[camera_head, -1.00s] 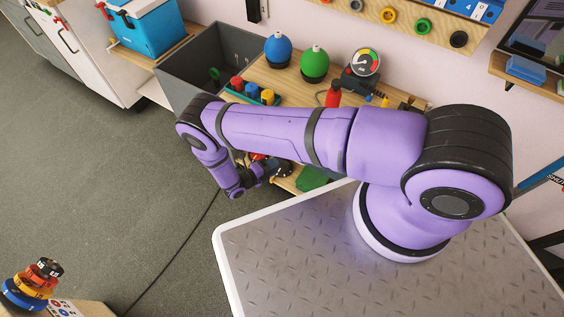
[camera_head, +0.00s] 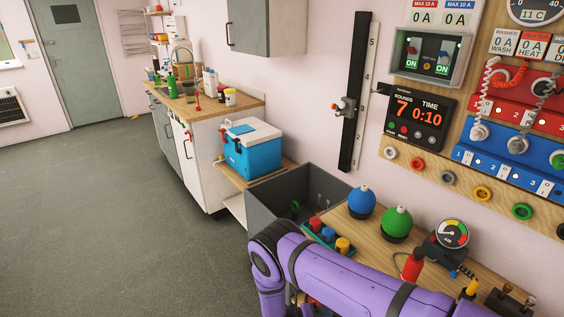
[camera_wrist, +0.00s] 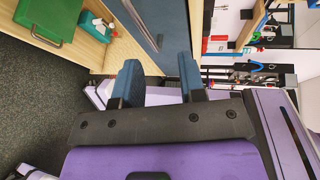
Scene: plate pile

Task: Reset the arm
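My purple arm (camera_head: 325,274) reaches across the lower right of the head view, above the wooden workbench. Its elbow bends down at the bottom edge, and my gripper is outside that view. In the wrist view my gripper (camera_wrist: 160,78) shows two blue-padded fingers held apart. They are open with nothing seen between them.
The wooden bench holds a blue dome (camera_head: 361,201), a green dome (camera_head: 397,223), a gauge (camera_head: 453,234) and a red bottle (camera_head: 412,264). A grey bin (camera_head: 275,197) and a blue cooler (camera_head: 252,150) stand to the left. The grey floor (camera_head: 120,220) is clear. A green case (camera_wrist: 46,18) shows in the wrist view.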

